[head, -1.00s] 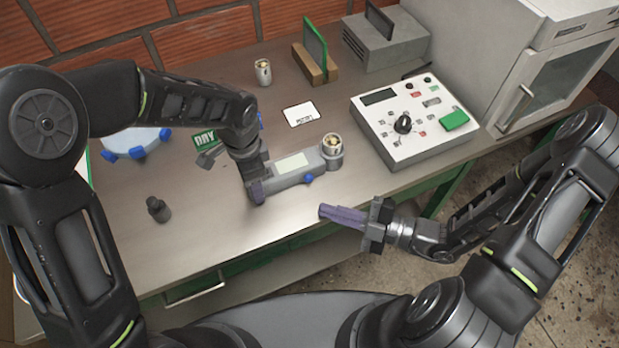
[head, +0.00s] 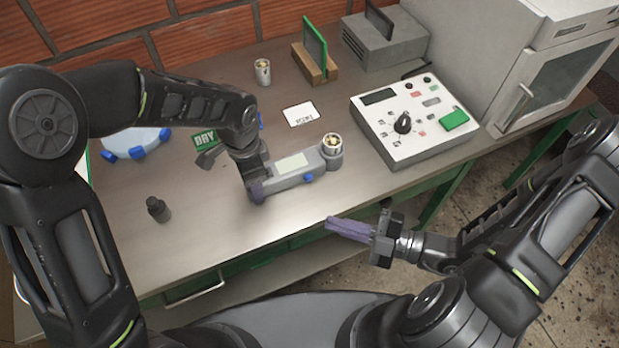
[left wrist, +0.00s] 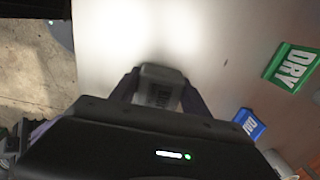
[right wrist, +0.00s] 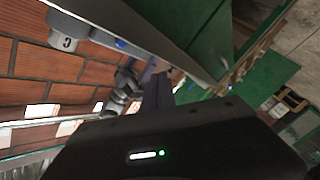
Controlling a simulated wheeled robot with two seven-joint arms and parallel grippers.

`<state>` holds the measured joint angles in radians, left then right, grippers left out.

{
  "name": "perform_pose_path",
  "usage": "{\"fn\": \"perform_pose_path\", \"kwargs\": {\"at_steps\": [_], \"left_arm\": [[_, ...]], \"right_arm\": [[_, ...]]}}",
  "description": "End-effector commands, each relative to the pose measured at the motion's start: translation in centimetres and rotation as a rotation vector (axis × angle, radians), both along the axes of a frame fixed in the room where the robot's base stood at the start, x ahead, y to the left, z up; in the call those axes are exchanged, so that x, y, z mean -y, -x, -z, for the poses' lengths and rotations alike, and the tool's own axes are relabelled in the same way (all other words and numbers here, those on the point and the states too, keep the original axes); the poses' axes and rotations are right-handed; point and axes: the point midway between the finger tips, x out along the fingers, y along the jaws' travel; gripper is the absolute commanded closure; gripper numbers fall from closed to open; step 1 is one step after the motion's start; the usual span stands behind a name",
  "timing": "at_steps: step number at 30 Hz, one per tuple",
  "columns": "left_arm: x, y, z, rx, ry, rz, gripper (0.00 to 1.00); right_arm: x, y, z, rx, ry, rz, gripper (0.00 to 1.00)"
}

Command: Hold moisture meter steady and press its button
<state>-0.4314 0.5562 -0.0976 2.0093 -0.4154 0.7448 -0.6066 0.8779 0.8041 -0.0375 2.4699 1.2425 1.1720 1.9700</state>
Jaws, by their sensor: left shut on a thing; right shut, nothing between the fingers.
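The moisture meter (head: 293,166) is a grey handheld body with a pale screen, a blue button (head: 308,177) on its near side and a round cup at its right end. It lies along the middle of the bench. My left gripper (head: 257,190) is shut on the meter's left end; the left wrist view also shows the meter's grey end (left wrist: 160,88) between the fingers. My right gripper (head: 345,228) is shut and empty, in front of the bench edge, below and right of the button and apart from it. The right wrist view shows its closed fingers (right wrist: 158,90) and the blue button (right wrist: 121,43).
A white control box (head: 400,150) with a dial stands right of the meter. A white card (head: 301,114), a small can (head: 263,72), a green DRY sign (head: 205,139) and a dark bottle (head: 158,209) are on the bench. The bench's front middle is clear.

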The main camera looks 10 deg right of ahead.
Motion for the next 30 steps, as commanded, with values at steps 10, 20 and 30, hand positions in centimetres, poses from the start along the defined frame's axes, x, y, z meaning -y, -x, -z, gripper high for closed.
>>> {"fn": "perform_pose_path", "kwargs": {"at_steps": [10,20,30], "left_arm": [[0.0,0.0,0.0,0.000,0.000,-0.001,1.00],[0.0,0.0,0.0,0.001,0.000,-0.002,1.00],[0.0,0.0,0.0,0.001,0.000,-0.002,1.00]], "right_arm": [[-1.1,-3.5,0.0,0.002,0.000,-0.003,1.00],[-2.2,-7.2,0.0,0.000,0.000,-0.001,1.00],[-2.4,-8.0,0.0,0.000,0.001,-0.001,1.00]]}}
